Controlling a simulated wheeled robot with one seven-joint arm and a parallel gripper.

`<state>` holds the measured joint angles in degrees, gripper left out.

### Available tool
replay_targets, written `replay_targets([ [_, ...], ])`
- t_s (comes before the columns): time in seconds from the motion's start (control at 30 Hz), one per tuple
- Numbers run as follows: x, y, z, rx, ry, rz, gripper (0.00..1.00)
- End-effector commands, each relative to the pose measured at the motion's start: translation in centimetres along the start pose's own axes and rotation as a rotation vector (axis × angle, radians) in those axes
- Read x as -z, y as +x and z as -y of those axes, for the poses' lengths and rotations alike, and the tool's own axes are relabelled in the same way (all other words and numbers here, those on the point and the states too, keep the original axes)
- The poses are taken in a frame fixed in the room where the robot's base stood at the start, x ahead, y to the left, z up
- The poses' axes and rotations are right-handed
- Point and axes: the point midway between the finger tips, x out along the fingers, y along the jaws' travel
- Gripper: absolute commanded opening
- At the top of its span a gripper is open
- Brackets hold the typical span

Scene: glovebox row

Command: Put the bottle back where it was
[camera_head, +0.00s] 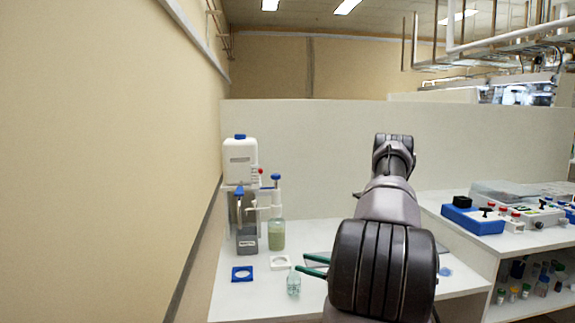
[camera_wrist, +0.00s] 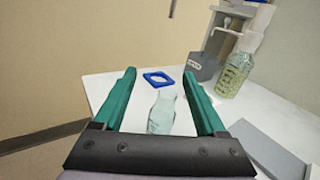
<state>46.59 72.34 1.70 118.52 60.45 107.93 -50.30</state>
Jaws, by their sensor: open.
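A small clear bottle (camera_head: 293,283) stands upright on the white bench near its front edge. In the wrist view the bottle (camera_wrist: 161,112) shows between my two teal fingers, with nothing gripping it. My gripper (camera_head: 302,264) is open, its fingertips close to the bottle's right and upper side in the head view. The open fingers also show in the wrist view (camera_wrist: 160,72). A blue square frame (camera_head: 242,274) lies left of the bottle, and a white square ring (camera_head: 280,262) lies behind it. The blue frame (camera_wrist: 158,78) appears beyond the bottle in the wrist view.
A dispenser apparatus (camera_head: 240,165) stands at the back left, with a greenish bottle (camera_head: 277,234) beside it. A wall bounds the left side, and a white partition (camera_head: 310,150) stands behind. Blue and white devices (camera_head: 473,215) are on the right bench.

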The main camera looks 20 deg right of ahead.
Motion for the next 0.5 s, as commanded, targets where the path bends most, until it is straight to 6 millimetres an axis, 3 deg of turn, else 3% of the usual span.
replay_targets([
  [0.03, -2.9, 1.2, -0.1, -0.079, -0.052, -0.002, 0.73],
  [0.2, -11.2, 4.2, -2.9, -0.36, -0.211, -0.041, 0.73],
  [0.5, -22.8, 5.6, -10.0, -0.781, -0.545, -0.18, 0.73],
])
